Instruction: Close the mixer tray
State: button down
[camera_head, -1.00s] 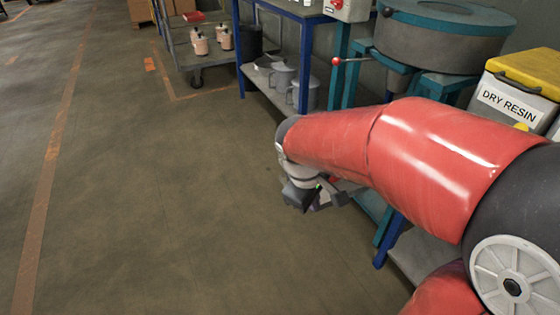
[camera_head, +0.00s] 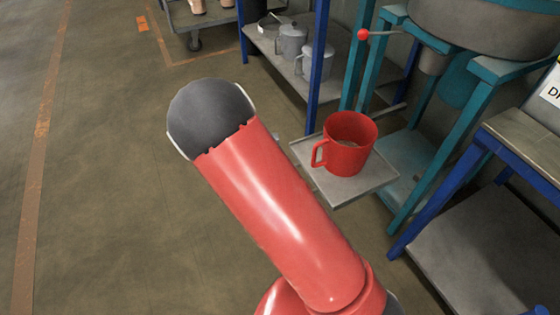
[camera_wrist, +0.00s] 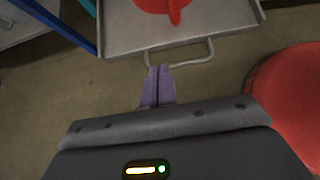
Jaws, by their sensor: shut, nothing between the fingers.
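The mixer tray (camera_head: 343,190) is a flat grey plate that sticks out from the teal mixer frame (camera_head: 455,150), pulled out over the floor. A red mug (camera_head: 352,150) stands upright on it. In the wrist view the tray (camera_wrist: 120,32) fills the top, with its wire loop handle (camera_wrist: 207,48) on the near edge and part of the mug (camera_wrist: 155,5) on it. My gripper (camera_wrist: 159,72) is shut and empty, its purple fingertips at the handle's near side. I cannot tell whether they touch it. In the head view my red arm hides the gripper.
A blue-legged shelf with grey pots (camera_head: 292,42) stands left of the mixer. A blue-framed bench (camera_head: 530,160) is at the right. A red-knobbed lever (camera_head: 363,34) juts from the mixer above the tray. The floor at left is clear.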

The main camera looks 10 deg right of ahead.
jog(key=x, duration=0.6)
jog(key=shift+d+f, duration=0.2)
jog(key=shift+d, duration=0.1)
jog(key=w+d, duration=0.2)
jog(key=d, duration=0.6)
jog(key=w+d+b, duration=0.1)
jog(key=w+d, duration=0.2)
jog(key=d, duration=0.5)
jog(key=w+d+b, duration=0.1)
jog(key=w+d, duration=0.1)
jog(key=d, duration=0.6)
jog(key=shift+w, duration=0.4)
jog(key=shift+w+d, duration=0.25)
jog(key=shift+d, duration=0.35)
jog(key=shift+r, duration=0.1)
